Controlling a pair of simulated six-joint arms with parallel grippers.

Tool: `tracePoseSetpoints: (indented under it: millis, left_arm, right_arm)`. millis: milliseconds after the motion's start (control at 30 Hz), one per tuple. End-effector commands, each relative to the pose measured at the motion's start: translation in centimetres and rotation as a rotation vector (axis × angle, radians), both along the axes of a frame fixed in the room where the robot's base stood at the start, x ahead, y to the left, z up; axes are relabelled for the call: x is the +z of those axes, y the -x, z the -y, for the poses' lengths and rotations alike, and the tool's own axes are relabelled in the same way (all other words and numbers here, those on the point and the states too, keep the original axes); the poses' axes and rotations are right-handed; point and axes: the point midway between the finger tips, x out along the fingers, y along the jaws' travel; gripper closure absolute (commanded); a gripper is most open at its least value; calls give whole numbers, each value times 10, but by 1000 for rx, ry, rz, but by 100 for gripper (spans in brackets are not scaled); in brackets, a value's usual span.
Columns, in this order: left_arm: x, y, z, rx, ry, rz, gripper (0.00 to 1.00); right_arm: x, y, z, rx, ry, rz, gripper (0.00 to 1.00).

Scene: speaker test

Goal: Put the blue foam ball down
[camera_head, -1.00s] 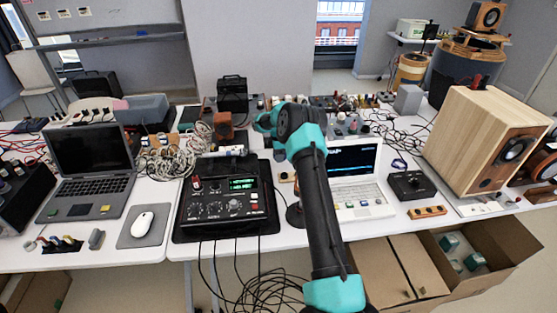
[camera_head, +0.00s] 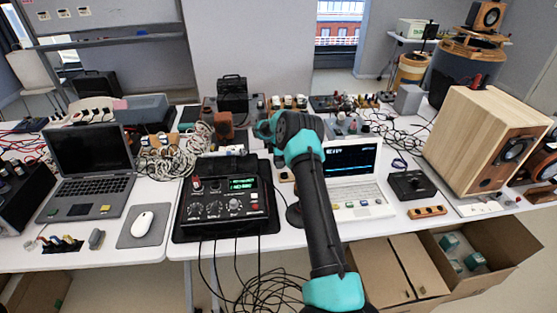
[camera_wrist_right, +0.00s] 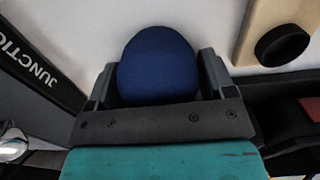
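The blue foam ball (camera_wrist_right: 157,66) is round and dark blue. It sits between the two fingers of my right gripper (camera_wrist_right: 158,82) in the right wrist view, with both fingers close against its sides. A pale surface lies behind the ball; I cannot tell whether the ball touches it. In the head view my right arm reaches forward over the table, past the black mixer and the white laptop. The arm hides the fingertips and the ball there. My left gripper is not in view.
The black mixer (camera_head: 226,207) is left of my arm and the white laptop (camera_head: 350,172) right of it. A wooden speaker (camera_head: 485,138) stands at the right. Coiled cable (camera_head: 196,150) lies behind the mixer. A black round object (camera_wrist_right: 282,45) is near the gripper.

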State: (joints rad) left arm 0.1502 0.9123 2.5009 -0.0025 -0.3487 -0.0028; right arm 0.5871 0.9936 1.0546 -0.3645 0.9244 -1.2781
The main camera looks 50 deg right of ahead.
Motion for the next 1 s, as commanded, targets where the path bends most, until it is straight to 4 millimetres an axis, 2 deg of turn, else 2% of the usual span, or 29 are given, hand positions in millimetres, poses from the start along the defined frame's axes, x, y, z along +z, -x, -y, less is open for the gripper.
tracePoseSetpoints:
  millis: [33, 100, 367, 567, 767, 1000]
  left_arm:
    - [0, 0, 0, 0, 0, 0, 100]
    - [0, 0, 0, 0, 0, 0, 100]
    - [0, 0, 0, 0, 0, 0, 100]
    - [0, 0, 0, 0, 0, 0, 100]
    - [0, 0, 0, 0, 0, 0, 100]
    - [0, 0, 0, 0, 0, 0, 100]
  right_arm:
    - [0, 0, 0, 0, 0, 0, 19]
    - [0, 0, 0, 0, 0, 0, 12]
    - [1, 0, 0, 0, 0, 0, 12]
    - [13, 0, 0, 0, 1, 2, 12]
    - [45, 0, 1, 0, 3, 3, 12]
    - [90, 0, 0, 1, 2, 2, 12]
